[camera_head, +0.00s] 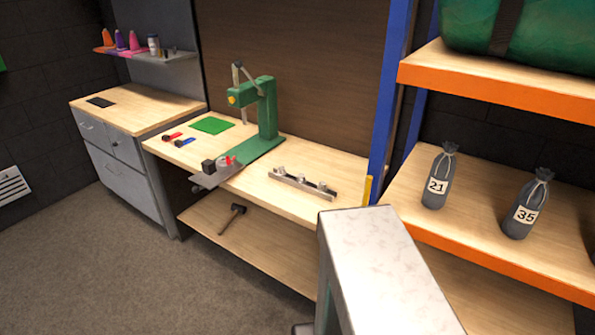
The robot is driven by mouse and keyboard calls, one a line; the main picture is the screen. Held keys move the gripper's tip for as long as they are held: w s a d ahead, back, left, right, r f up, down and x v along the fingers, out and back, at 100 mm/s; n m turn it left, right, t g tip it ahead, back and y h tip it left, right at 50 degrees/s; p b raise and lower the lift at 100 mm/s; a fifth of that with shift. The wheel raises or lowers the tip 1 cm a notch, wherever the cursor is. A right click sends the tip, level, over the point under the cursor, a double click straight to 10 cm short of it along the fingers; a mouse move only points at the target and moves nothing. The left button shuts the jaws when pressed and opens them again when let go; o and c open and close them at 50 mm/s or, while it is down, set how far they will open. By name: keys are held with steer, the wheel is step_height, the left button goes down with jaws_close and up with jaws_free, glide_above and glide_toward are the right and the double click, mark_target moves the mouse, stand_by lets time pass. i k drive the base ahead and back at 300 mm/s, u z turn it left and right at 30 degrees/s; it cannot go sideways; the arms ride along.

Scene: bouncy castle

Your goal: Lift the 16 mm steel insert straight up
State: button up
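A low metal rack (300,187) lies near the front right of the wooden workbench. Several small silvery pieces (303,182) sit upright in it, and they look like steel inserts. They are too small here to read any size, so I cannot tell which is the 16 mm steel insert. My gripper is not in view.
A green press (268,108) stands on the workbench (262,196), its metal plate (218,175) at the front edge. A green mat (211,125) and red and blue tools (184,142) lie left. Orange-edged shelving (480,255) with grey bags (440,178) stands right.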

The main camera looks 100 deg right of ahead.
mark_target(281, 172)
steer(key=u, duration=0.2)
steer(key=k, duration=0.65)
steer(key=z, duration=1.6)
steer(key=i, duration=1)
steer(key=z, duration=0.15)
steer(key=k, duration=0.4)
